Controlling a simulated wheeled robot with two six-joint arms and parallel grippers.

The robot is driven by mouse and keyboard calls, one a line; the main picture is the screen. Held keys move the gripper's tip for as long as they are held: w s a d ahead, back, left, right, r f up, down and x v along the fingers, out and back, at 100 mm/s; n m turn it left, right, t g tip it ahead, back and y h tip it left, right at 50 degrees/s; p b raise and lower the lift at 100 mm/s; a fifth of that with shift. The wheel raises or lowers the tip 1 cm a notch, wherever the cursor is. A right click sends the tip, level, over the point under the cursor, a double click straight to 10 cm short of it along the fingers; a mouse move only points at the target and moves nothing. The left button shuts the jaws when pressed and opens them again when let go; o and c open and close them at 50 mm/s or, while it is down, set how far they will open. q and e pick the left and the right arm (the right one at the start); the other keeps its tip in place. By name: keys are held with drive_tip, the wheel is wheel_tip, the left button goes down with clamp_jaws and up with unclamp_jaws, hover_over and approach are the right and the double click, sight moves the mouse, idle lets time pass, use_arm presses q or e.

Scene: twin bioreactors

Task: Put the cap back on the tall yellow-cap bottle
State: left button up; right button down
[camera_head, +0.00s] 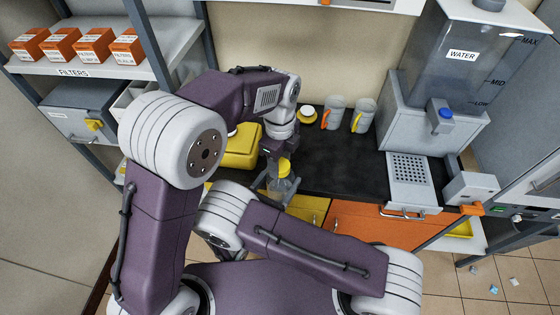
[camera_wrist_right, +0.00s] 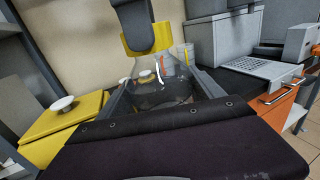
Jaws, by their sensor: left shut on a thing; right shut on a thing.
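The tall bottle is clear and stands upright over the dark counter's front part in the head view (camera_head: 281,186); it also shows in the right wrist view (camera_wrist_right: 150,78). My right gripper (camera_head: 279,190) is shut around its body, with one finger on each side. The yellow cap (camera_head: 284,167) is at the top of the bottle, and it shows larger in the right wrist view (camera_wrist_right: 150,40). My left gripper (camera_head: 276,155) comes from above and is shut on the cap. The cap lines up closely with the neck; I cannot tell whether it is seated.
The dark counter (camera_head: 340,165) has free room right of the bottle. Two grey mugs (camera_head: 334,112) (camera_head: 364,116) and a small yellow-and-white item (camera_head: 307,115) stand at the back. A yellow box (camera_head: 241,150) is left of my left gripper. A water dispenser (camera_head: 460,70) and grated tray (camera_head: 411,170) stand right.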

use_arm(q)
drive_tip(key=m, duration=0.6)
drive_tip(key=shift+m, duration=0.3)
drive_tip(key=m, duration=0.5)
drive_tip(key=shift+w+m, duration=0.1)
drive_tip(key=shift+m, duration=0.2)
drive_tip(key=m, duration=0.3)
drive_tip(key=shift+d+m, duration=0.1)
drive_tip(key=shift+m, duration=0.2)
drive_tip(key=o, duration=1.3)
drive_tip(key=shift+r, duration=0.1)
drive_tip(key=shift+r, duration=2.15)
